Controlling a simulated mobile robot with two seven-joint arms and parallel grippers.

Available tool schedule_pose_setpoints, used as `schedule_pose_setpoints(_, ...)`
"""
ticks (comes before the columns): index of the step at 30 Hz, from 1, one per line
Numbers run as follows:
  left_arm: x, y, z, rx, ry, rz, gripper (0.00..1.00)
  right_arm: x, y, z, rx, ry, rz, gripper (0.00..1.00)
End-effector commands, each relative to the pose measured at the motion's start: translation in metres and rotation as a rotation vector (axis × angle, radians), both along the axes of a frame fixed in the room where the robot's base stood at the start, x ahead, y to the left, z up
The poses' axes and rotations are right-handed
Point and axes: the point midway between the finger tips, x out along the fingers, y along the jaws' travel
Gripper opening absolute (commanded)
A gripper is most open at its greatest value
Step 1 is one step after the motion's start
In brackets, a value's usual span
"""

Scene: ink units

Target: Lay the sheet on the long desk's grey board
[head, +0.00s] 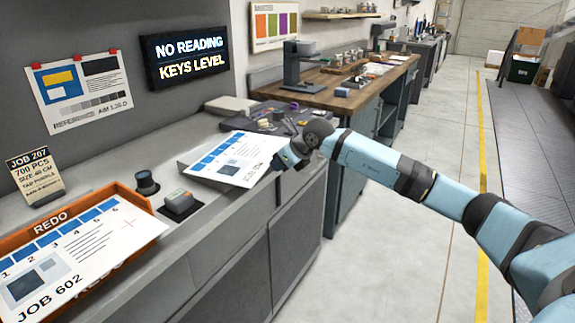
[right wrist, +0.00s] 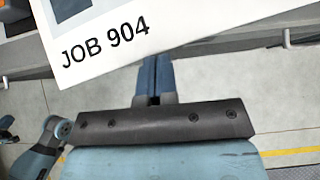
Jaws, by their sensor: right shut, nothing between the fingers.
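A white sheet (head: 232,160) with a row of blue blocks lies at the far part of the long desk (head: 130,262), on a grey board (head: 190,157) that shows only as a strip at its left. Its printed JOB 904 edge (right wrist: 108,40) shows in the right wrist view. My right gripper (head: 287,160) is at the sheet's right edge, shut with nothing between its fingers. In the right wrist view its fingers (right wrist: 154,72) meet the sheet's edge, and I cannot tell whether they touch it.
Another sheet (head: 75,250), marked JOB 602, lies on an orange REDO tray (head: 125,190). A small grey device (head: 181,203) and a dark round knob (head: 146,182) stand between tray and board. Tools and a dark mat (head: 270,117) lie behind. The aisle at right is clear.

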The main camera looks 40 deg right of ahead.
Motion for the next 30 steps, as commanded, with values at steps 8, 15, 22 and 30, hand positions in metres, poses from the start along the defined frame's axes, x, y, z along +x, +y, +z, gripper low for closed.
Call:
schedule_pose_setpoints(8,0.0,0.0,0.0,0.0,0.0,0.0,0.0,0.001,0.001,0.0,0.0,0.001,0.0,0.0)
schedule_pose_setpoints(15,0.0,0.0,0.001,0.001,0.0,-0.001,0.0,0.023,0.01,0.0,0.003,-0.001,0.001,0.0)
schedule_pose_setpoints(22,0.0,0.001,0.001,0.002,-0.001,0.0,0.0,0.036,0.015,-0.001,-0.001,0.002,0.0,0.0)
schedule_pose_setpoints(30,0.0,0.0,0.001,0.002,0.0,0.0,0.0,0.036,0.015,-0.001,0.0,0.001,0.0,0.0)
